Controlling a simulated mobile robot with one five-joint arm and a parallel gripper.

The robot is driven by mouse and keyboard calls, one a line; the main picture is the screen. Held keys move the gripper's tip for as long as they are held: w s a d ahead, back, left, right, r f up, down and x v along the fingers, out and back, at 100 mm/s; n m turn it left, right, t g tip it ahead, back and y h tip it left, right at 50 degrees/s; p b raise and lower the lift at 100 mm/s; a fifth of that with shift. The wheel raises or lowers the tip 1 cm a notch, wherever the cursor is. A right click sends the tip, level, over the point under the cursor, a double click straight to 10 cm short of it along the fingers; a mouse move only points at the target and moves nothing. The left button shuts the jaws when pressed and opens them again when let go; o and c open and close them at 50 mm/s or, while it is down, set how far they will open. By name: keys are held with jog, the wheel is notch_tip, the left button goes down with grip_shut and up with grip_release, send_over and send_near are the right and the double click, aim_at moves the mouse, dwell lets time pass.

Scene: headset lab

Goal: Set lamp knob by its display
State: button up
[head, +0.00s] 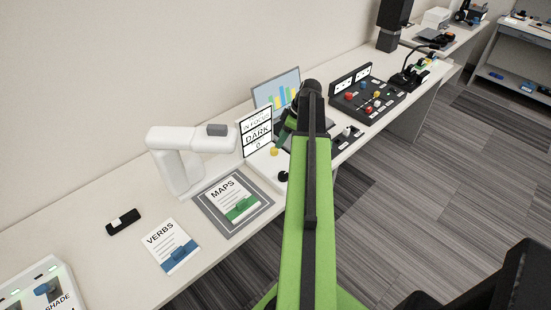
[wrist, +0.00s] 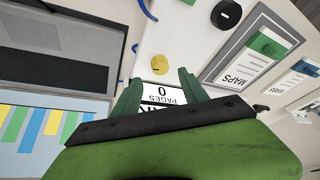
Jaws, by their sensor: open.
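A white panel display (head: 257,132) stands on the desk beside a white overhead device (head: 185,158). Its lines read roughly "IN FOCUS", "DARK" and "0". At its foot are a yellow knob (head: 274,151) and a black knob (head: 283,176); which one is the lamp knob I cannot tell. In the wrist view the yellow knob (wrist: 157,65) lies just beyond my fingertips and the black knob (wrist: 226,14) farther off. My gripper (wrist: 161,84) is open and empty, with the display's upside-down "PAGES 0" between its fingers. In the head view my arm partly hides the area right of the knobs.
A MAPS sheet (head: 232,199) lies on a grey mat (head: 245,221), with a VERBS sheet (head: 171,246) and a small black object (head: 123,221) to the left. A laptop (head: 277,90) stands behind my gripper. A black control board (head: 365,98) is farther right.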

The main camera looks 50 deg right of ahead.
aim_at(275, 149)
jog(key=b+x, duration=0.4)
jog(key=x, duration=0.2)
jog(key=shift+f, duration=0.2)
jog(key=shift+r, duration=0.1)
grip_shut()
jog(key=shift+a, duration=0.2)
